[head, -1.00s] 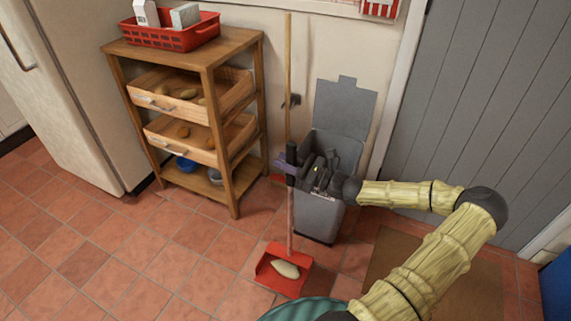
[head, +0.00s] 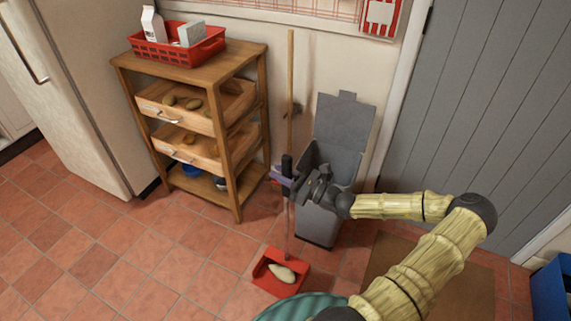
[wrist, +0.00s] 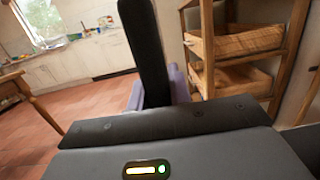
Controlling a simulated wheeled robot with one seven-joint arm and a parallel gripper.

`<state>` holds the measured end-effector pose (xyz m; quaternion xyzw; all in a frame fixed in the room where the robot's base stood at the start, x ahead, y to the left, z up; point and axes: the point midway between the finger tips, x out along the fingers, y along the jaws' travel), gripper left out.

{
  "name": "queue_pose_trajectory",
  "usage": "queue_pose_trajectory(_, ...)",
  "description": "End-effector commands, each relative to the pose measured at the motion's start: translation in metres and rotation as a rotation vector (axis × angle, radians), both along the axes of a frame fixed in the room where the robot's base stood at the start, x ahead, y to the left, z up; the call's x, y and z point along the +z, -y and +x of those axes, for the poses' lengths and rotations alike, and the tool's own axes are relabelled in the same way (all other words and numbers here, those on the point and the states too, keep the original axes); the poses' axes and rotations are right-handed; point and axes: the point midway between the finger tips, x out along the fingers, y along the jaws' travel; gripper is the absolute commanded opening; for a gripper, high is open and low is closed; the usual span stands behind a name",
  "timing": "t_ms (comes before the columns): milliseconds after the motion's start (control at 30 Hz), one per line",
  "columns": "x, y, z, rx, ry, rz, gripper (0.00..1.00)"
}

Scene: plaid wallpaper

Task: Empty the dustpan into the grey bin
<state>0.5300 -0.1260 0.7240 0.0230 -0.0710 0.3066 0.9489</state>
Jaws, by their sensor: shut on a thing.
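The red long-handled dustpan (head: 262,284) stands upright in front of the grey bin, low over or on the floor; I cannot tell if it touches. One pale, oblong, potato-like lump (head: 283,273) lies in it. My gripper (head: 286,181) is shut on the black grip at the top of the dustpan's handle. In the wrist view the black grip (wrist: 144,45) rises beside a purple finger. The grey bin (head: 318,223) stands against the wall behind and right of the dustpan, its lid (head: 343,122) up. The bin's inside is partly hidden.
A wooden rack (head: 236,187) with drawers of potato-like lumps stands left of the bin, a red basket (head: 185,50) on top. A wooden pole (head: 290,80) leans on the wall between them. A brown mat (head: 440,270) lies at right. Floor at left is clear.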

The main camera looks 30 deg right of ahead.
Motion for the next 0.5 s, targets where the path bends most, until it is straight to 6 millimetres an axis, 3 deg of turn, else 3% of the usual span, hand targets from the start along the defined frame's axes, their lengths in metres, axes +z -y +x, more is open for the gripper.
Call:
queue_pose_trajectory(33, 0.014, -0.004, -0.001, -0.002, 0.000, 0.007, 0.00)
queue_pose_trajectory(500, 0.050, -0.038, -0.014, -0.050, -0.001, 0.005, 0.00)
